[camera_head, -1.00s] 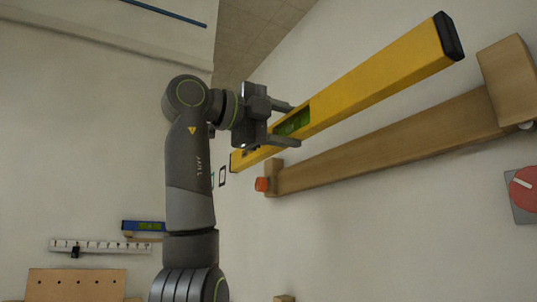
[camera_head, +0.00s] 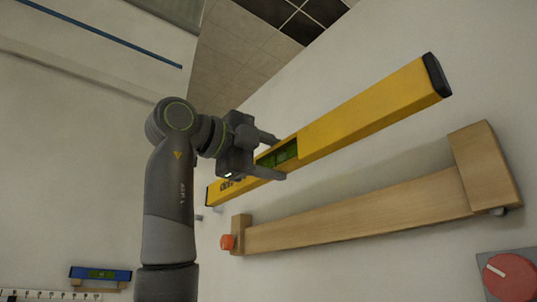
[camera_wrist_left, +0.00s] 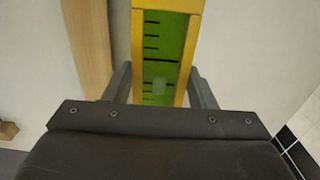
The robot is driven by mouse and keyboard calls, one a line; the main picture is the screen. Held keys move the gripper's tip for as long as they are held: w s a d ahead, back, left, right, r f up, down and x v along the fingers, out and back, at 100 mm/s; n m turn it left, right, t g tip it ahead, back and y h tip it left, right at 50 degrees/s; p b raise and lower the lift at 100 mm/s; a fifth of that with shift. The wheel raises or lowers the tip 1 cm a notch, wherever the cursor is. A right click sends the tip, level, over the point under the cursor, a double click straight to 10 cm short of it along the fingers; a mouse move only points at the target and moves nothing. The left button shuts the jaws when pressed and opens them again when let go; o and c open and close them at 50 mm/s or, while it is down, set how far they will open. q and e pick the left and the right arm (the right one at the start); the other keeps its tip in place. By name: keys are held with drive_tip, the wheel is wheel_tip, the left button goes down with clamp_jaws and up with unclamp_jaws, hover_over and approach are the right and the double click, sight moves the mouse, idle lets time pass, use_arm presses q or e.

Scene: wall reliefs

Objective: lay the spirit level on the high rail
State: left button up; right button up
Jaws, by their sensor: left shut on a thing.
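The yellow spirit level (camera_head: 370,105) with black end caps and a green vial window is in my left gripper (camera_head: 273,158). The gripper's fingers are shut on the level at the vial, nearer its lower left end. The left wrist view shows the green vial (camera_wrist_left: 162,50) between the two fingers (camera_wrist_left: 160,85). The wooden high rail (camera_head: 360,212) is on the wall, below the level in the head view, with an upright block at each end. The level appears apart from the rail and roughly parallel to it. The wooden rail also shows in the wrist view (camera_wrist_left: 88,45). My right gripper is not in view.
A red knob (camera_head: 510,276) on a grey plate is at the lower right. An orange-red knob (camera_head: 227,242) is at the rail's left end. A small blue level (camera_head: 100,273) and a white ruled strip (camera_head: 45,295) are at the lower left.

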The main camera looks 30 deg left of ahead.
use_arm(q)
drive_tip(key=shift+p+x, duration=0.5)
drive_tip(key=shift+x, duration=4.05)
drive_tip(key=shift+d, duration=0.15)
drive_tip(key=shift+f+b, duration=0.5)
drive_tip(key=shift+f, duration=0.05)
drive_tip(key=o, duration=1.1)
drive_tip(key=shift+s, duration=0.1)
drive_tip(key=shift+c, duration=0.2)
drive_tip(key=shift+f, duration=0.1)
